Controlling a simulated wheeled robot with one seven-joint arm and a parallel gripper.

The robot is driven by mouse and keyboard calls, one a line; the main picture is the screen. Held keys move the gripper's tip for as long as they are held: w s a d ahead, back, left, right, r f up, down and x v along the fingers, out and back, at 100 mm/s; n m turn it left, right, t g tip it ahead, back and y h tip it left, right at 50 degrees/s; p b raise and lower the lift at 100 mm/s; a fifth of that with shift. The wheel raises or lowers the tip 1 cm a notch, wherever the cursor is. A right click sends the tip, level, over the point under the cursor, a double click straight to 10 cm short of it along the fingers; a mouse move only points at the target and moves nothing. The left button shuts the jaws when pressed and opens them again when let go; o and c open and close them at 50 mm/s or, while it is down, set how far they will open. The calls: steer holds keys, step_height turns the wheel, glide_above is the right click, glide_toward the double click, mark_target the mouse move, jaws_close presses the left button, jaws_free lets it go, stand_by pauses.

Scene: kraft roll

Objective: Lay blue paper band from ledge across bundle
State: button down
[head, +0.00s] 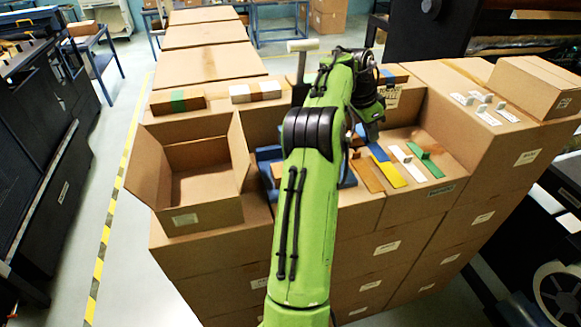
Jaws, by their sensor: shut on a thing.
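My gripper (368,126) points down over the ledge (447,188), just right of my green arm; its fingertips are small and partly hidden. It is shut on the blue paper band (378,153), which slants out below it and overlaps the far end of a yellow band (392,174) in the picture. I cannot tell how far the blue band is off the ledge. A blue cradle (264,154) stands left of the ledge. My arm hides most of it and whatever bundle lies there; a bit of brown (277,170) shows at its left.
A brown band (367,174), a white band (408,166) and a green band (432,166) lie on the ledge. An open carton (205,208) stands at left. Wrapped bundles with a green band (178,101) and a white band (254,91) lie behind. White pieces (486,108) sit at right.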

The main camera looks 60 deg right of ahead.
steer(key=w+a, duration=1.2)
steer(key=shift+w+a+f, duration=0.15)
steer(key=shift+a, duration=0.05)
step_height(320, 180, down, 3)
steer(key=shift+f, duration=0.1)
steer(key=shift+d+f, duration=0.1)
steer(key=shift+f, duration=0.2)
steer(key=c, duration=1.7)
jaws_free()
steer(key=shift+b, duration=0.3)
steer(key=o, duration=0.4)
steer(key=p+v, duration=0.3)
steer(key=v, duration=0.9)
steer(key=shift+d+r+p, duration=0.15)
steer(key=shift+r+p, duration=0.1)
steer(key=shift+p, duration=0.15)
